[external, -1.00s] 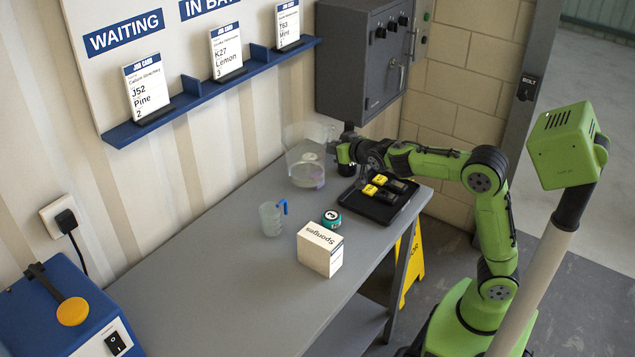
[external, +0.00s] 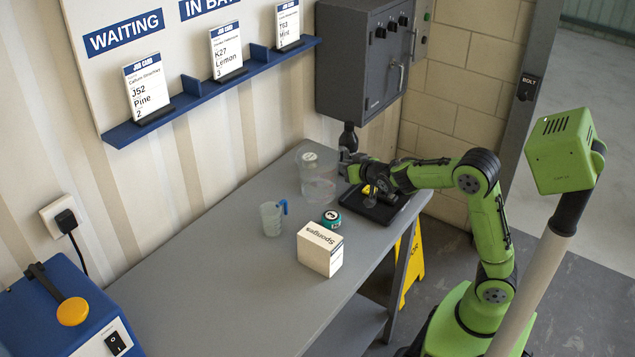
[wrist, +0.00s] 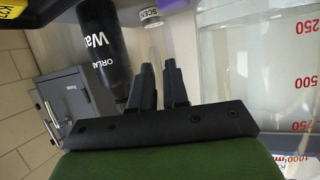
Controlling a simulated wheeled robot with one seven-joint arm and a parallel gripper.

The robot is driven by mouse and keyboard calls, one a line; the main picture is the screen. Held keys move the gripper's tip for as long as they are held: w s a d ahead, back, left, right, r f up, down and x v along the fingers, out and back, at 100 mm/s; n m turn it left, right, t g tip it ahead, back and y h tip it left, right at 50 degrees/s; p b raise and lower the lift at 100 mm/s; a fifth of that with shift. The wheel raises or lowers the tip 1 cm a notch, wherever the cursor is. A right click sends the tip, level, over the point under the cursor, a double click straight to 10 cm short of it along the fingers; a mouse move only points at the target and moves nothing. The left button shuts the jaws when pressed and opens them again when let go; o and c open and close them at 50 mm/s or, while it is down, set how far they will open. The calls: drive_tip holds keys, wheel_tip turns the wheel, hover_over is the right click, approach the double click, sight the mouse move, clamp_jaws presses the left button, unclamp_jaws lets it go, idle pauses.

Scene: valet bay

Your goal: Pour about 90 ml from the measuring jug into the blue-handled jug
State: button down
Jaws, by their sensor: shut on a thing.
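The measuring jug (external: 319,190) is large and clear, at the back of the grey bench; its red scale marks show on its wall in the wrist view (wrist: 300,55). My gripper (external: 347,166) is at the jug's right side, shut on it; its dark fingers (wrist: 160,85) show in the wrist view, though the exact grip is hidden. The jug's tilt and liquid level are hard to read. The blue-handled jug (external: 271,220) is small and translucent. It stands upright on the bench, in front and left of the measuring jug, with its blue handle towards the right.
A teal tin (external: 331,219) and a sponges box (external: 320,252) stand right of the blue-handled jug. A black tray (external: 380,213) lies under my forearm. A black bottle (external: 348,138) stands behind my gripper, below a grey cabinet (external: 350,65).

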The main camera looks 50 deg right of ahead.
sight(328, 152)
drive_tip(key=shift+r+p, duration=0.15)
drive_tip(key=shift+p, duration=0.15)
drive_tip(key=shift+a+r+n, duration=0.1)
drive_tip(key=shift+a+n, duration=0.05)
drive_tip(key=shift+n, duration=0.15)
drive_tip(key=a+r+n+h+p, duration=0.1)
drive_tip(key=r+p, duration=0.1)
drive_tip(key=p, duration=0.2)
drive_tip(key=w+a+r+n+h+p, duration=0.1)
drive_tip(key=a+r+n+p, duration=0.1)
drive_tip(key=p, duration=0.3)
drive_tip(key=a+r+n+h+p, duration=0.1)
drive_tip(key=r+p, duration=0.1)
drive_tip(key=p, duration=0.2)
drive_tip(key=shift+w+a+n+g+p, duration=0.3)
drive_tip(key=shift+w+n+g, duration=0.05)
drive_tip(key=shift+n+g, duration=0.05)
drive_tip(key=shift+w+a+n+h+p, duration=0.2)
drive_tip(key=shift+a+n+h+p, duration=0.45)
drive_tip(key=shift+p, duration=0.4)
drive_tip(key=shift+w+a+r+n+p, duration=0.15)
drive_tip(key=shift+a+r+n+p, duration=0.3)
drive_tip(key=shift+p, duration=0.75)
drive_tip(key=shift+w+a+r+n+h+p, duration=0.1)
drive_tip(key=shift+a+r+n+h+p, duration=0.25)
drive_tip(key=shift+p, duration=0.35)
drive_tip(key=shift+w+a+r+n+h+p, duration=0.1)
drive_tip(key=shift+r+n+h+p, duration=0.2)
drive_tip(key=shift+r+p, duration=0.35)
